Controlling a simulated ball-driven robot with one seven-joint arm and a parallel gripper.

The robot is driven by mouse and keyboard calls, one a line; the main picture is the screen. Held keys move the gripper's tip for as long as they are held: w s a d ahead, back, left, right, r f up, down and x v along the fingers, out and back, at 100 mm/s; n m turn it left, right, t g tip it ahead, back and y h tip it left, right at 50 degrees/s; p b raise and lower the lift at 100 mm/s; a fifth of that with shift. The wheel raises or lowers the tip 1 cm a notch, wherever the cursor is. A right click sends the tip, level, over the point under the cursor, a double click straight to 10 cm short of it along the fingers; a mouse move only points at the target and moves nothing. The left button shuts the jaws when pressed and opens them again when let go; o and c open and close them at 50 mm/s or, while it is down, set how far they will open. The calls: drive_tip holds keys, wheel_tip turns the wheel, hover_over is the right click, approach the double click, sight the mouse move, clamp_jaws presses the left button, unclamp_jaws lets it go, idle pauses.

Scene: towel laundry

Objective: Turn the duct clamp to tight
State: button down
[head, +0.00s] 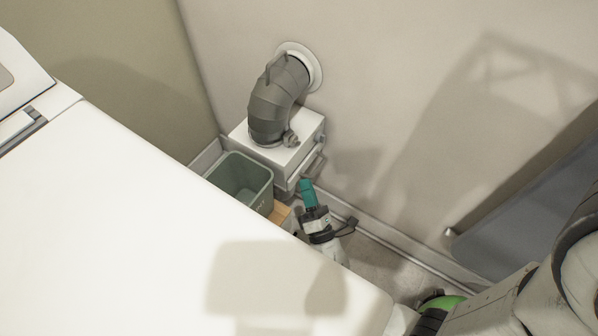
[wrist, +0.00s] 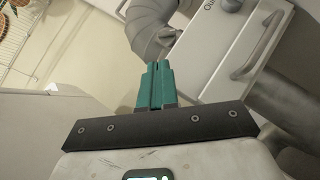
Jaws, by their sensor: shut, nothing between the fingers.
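A grey ribbed duct (head: 277,98) runs from a round white wall collar down to the top of a white box (head: 313,136). The clamp (head: 290,138) is a small grey knob at the duct's lower end, on its right side. Its turn position is too small to tell. My gripper (head: 306,184) has teal fingers and is below and in front of the box, apart from the clamp. In the wrist view the fingers (wrist: 156,68) are shut and empty, pointing toward the duct (wrist: 150,22) and the box (wrist: 225,50).
A grey-green bin (head: 240,182) stands left of the box, with a wooden item (head: 280,213) beside it. A large white surface (head: 110,210) fills the left foreground. The box has a handle (wrist: 262,45) on its front. A grey panel (head: 530,215) leans at the right.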

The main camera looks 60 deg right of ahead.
sight(293, 143)
drive_tip(key=x, duration=0.9)
drive_tip(key=shift+d+r+p, duration=0.1)
drive_tip(key=shift+p, duration=0.2)
